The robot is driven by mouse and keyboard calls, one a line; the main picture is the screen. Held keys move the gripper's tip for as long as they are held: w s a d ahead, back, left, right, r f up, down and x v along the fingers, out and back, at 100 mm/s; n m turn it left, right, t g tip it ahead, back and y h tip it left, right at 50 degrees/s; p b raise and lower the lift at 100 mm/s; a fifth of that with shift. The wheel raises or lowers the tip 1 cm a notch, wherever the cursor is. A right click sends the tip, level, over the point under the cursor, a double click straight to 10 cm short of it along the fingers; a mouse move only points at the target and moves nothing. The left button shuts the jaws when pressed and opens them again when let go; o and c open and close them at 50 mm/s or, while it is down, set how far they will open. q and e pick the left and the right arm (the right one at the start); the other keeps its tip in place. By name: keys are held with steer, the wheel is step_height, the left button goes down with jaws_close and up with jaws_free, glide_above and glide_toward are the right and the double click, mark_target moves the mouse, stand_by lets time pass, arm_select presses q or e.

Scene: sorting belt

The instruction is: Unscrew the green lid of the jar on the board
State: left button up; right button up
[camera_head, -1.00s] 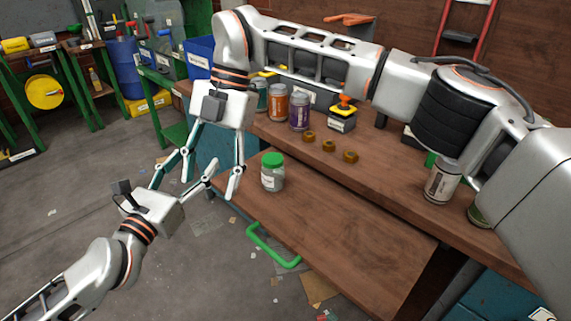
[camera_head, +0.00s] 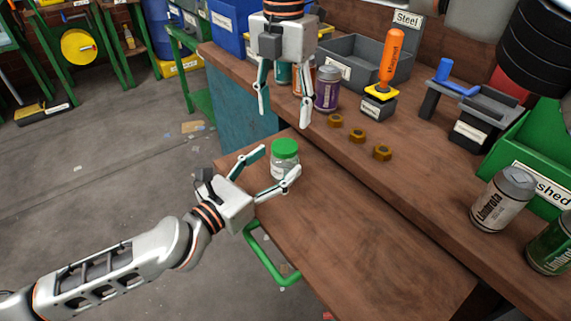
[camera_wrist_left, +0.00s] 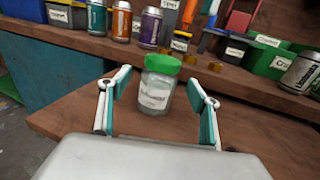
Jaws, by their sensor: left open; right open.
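A clear glass jar (camera_head: 284,168) with a pale label and a green lid (camera_head: 285,148) stands upright on the wooden board (camera_head: 350,225), near its left end. The jar (camera_wrist_left: 155,95) and its lid (camera_wrist_left: 162,63) also show in the left wrist view. My left gripper (camera_head: 277,164) is open, with its fingers either side of the jar's near side; in the wrist view (camera_wrist_left: 160,95) there is a gap on both sides. My right gripper (camera_head: 283,115) is open and empty, pointing down above and behind the jar, apart from the lid.
Several cans, including a purple one (camera_head: 326,88), stand on the bench behind. Three brown nuts (camera_head: 357,135) lie there, beside an orange-handled screwdriver (camera_head: 391,60). A grey bin (camera_head: 345,60) and a green bin (camera_head: 530,150) stand farther back and right. The board right of the jar is clear.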

mark_target(275, 163)
arm_select(q)
steer(key=shift+x, duration=1.95)
steer(key=c, duration=1.4)
steer(key=o, duration=1.4)
steer(key=shift+a, duration=0.1)
